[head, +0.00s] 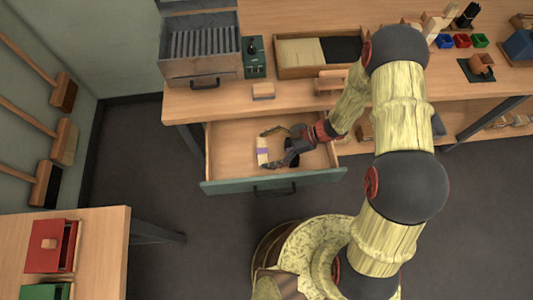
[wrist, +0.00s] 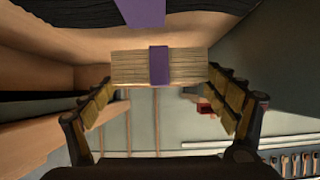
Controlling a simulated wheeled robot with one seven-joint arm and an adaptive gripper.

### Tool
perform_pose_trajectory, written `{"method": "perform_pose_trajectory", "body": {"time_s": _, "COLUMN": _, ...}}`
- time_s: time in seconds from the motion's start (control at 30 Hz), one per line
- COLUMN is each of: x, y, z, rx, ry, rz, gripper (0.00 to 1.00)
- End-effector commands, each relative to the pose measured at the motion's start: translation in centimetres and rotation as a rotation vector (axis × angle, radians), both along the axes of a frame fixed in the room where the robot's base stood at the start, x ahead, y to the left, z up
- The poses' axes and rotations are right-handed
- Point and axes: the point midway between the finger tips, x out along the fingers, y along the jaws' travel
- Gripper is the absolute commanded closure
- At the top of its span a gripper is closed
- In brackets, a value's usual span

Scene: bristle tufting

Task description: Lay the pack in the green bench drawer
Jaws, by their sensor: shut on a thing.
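The pack (wrist: 128,67), a pale bundle with a purple band round its middle, is between the fingertips of my gripper (wrist: 160,80) in the wrist view. In the head view the pack (head: 262,152) shows at the tips of my gripper (head: 268,145), inside the outline of the green bench drawer (head: 215,187). The drawer is pulled out under the bench, with a green front, a dark handle and a bare wooden floor. My gripper is shut on the pack. Whether the pack touches the drawer floor I cannot tell.
The wooden bench (head: 190,105) is above and behind the drawer. On it stand a grey slotted box (head: 200,50), a dark green device (head: 254,58) and a divided wooden tray (head: 305,72). Brushes hang on the left wall. A side table (head: 105,250) holds a red box (head: 52,245).

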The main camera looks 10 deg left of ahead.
Motion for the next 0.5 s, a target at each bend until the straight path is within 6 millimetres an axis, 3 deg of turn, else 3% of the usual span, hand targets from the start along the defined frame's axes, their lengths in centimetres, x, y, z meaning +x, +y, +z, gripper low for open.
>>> {"method": "perform_pose_trajectory", "body": {"time_s": 0.2, "x": 0.0, "y": 0.0, "z": -3.0, "rx": 0.0, "ry": 0.002, "rz": -0.001, "gripper": 0.4}}
{"method": "perform_pose_trajectory", "body": {"time_s": 0.5, "x": 0.0, "y": 0.0, "z": -3.1, "rx": 0.0, "ry": 0.0, "rz": -0.001, "gripper": 0.4}}
